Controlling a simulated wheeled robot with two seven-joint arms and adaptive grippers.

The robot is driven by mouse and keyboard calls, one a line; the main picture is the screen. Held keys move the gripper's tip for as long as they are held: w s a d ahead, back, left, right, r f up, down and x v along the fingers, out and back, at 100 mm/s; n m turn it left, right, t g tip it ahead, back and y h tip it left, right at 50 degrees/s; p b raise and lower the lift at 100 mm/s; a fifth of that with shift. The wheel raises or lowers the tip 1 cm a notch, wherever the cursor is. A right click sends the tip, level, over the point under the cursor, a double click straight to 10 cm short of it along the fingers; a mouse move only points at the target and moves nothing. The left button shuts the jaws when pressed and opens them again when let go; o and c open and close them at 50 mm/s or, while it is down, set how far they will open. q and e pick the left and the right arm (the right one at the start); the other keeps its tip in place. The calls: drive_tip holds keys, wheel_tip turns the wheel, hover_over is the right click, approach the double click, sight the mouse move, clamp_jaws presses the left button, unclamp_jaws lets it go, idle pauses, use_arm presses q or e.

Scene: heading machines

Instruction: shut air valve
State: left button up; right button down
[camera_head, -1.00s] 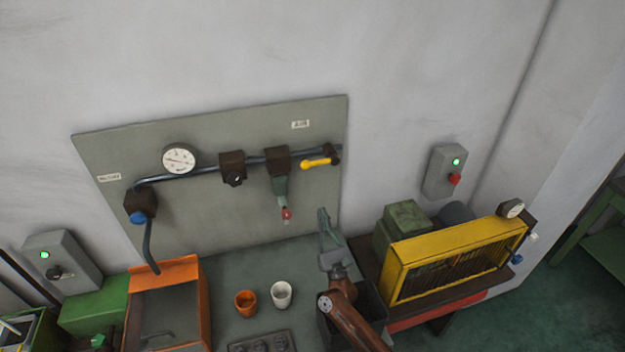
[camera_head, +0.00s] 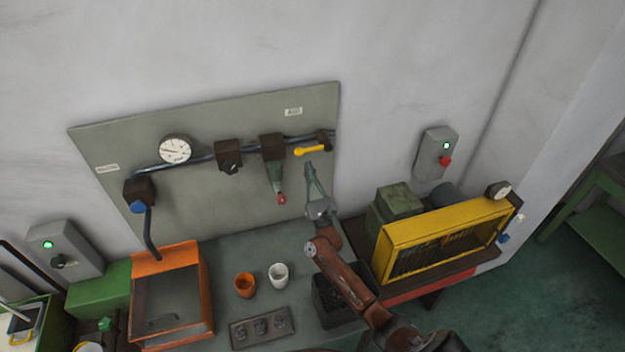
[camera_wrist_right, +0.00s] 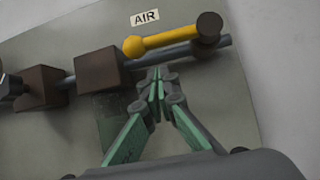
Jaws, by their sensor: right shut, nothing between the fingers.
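The air valve's yellow lever (camera_head: 310,150) lies along the pipe (camera_head: 200,158), near the right end of the grey wall panel (camera_head: 215,190) and below the AIR label (camera_head: 293,111). In the right wrist view the lever (camera_wrist_right: 160,42) runs left from its dark round pivot (camera_wrist_right: 209,27). My right gripper (camera_head: 309,168) is just below the lever in the head view, apart from it as far as I can tell. Its green fingers are together and empty in the wrist view (camera_wrist_right: 156,82). My left gripper is not in view.
A gauge (camera_head: 175,149), dark pipe blocks and a green filter with a red tip (camera_head: 277,185) are on the panel. Orange (camera_head: 244,285) and white (camera_head: 279,275) cups stand on the bench. A yellow-framed unit (camera_head: 445,238) stands at right.

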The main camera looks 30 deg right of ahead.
sight(314, 149)
use_arm(q)
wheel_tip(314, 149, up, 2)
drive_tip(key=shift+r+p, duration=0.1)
drive_tip(key=shift+p, duration=0.55)
use_arm(e)
drive_tip(key=r, duration=0.2)
drive_tip(key=shift+w+r, duration=0.2)
drive_tip(key=shift+r, duration=0.2)
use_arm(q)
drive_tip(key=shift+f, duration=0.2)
use_arm(e)
drive_tip(key=shift+w, duration=0.1)
